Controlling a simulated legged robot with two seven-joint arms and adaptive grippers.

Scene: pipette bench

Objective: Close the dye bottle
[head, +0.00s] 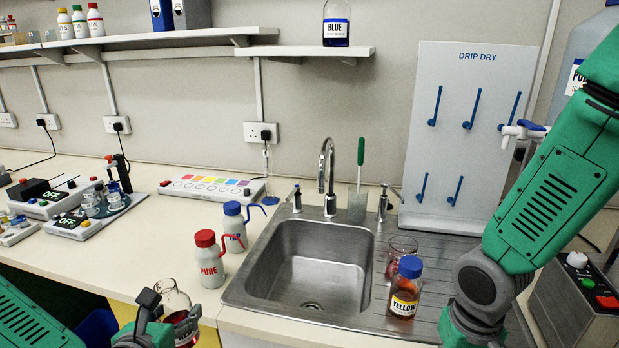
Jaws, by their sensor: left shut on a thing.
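The dye bottle labelled YELLOW (403,300) stands upright on the steel drainboard, right of the sink. It holds amber liquid, and a blue cap (411,266) sits on its top; I cannot tell how tight it is. My left gripper (163,316) is at the bottom left, in front of the bench edge, shut on a glass vessel (174,299) with dark red liquid low in it. My right arm comes down on the right beside the YELLOW bottle, apart from it in the picture. Its gripper is below the frame.
A glass with some red (402,245) stands behind the YELLOW bottle. The empty sink (312,265) is to its left. Wash bottles, one red-capped (209,262) and one blue-capped (235,228), stand left of the sink. A drip-dry board (463,140) stands behind the drainboard.

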